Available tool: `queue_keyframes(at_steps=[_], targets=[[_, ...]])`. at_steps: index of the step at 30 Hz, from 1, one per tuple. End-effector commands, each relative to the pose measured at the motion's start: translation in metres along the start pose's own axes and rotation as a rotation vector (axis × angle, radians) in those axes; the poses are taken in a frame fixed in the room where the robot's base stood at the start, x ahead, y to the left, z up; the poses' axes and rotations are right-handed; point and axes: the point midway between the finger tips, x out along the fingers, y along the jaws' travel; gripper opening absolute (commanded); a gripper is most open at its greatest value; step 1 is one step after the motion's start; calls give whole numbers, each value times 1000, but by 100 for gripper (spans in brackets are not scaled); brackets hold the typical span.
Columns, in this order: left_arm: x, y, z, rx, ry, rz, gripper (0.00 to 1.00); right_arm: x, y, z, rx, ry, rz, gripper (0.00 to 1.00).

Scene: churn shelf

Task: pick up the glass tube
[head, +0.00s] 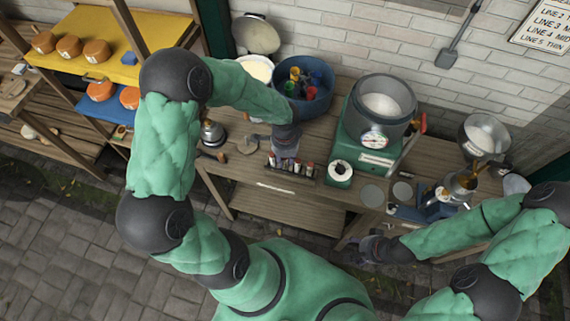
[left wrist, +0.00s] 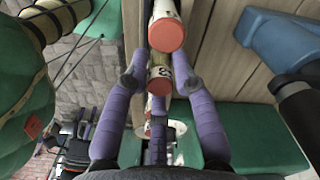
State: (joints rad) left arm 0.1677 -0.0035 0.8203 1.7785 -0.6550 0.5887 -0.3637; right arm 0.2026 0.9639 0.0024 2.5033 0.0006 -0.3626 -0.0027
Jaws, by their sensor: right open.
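A row of small tubes (head: 306,170) with red and dark caps and pale labels stands near the front edge of the wooden bench. I cannot tell which one is the glass tube. My left gripper (head: 285,153) is just above and behind the row, pointing down. In the left wrist view, capped, labelled tubes (left wrist: 167,36) line up between and beyond the spread fingers of the left gripper (left wrist: 160,80). No grip on a tube shows there. My right gripper (head: 368,248) is open and empty, low in front of the bench.
A blue tub (head: 304,82) with coloured items stands behind the left gripper. A green scale (head: 372,158) bearing a steel pot (head: 382,105) stands to its right. A metal burner (head: 213,132) is to the left.

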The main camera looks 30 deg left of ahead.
Motion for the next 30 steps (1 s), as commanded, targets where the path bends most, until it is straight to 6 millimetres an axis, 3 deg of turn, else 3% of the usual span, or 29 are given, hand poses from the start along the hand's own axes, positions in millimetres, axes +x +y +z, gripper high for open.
queue_keyframes(at_steps=[5, 9, 22, 30], targets=[[0, -1, 0, 0, 1, -1, 27, 0, 0, 0, 0, 0, 0, 64], [0, 0, 0, 0, 1, -1, 0, 0, 0, 0, 0, 0, 0, 64], [-5, -1, -1, -1, 2, -2, 0, -1, 0, 0, 0, 0, 0, 64], [-50, -1, -1, 0, 4, -5, 0, -10, -3, 0, 0, 0, 0, 64]])
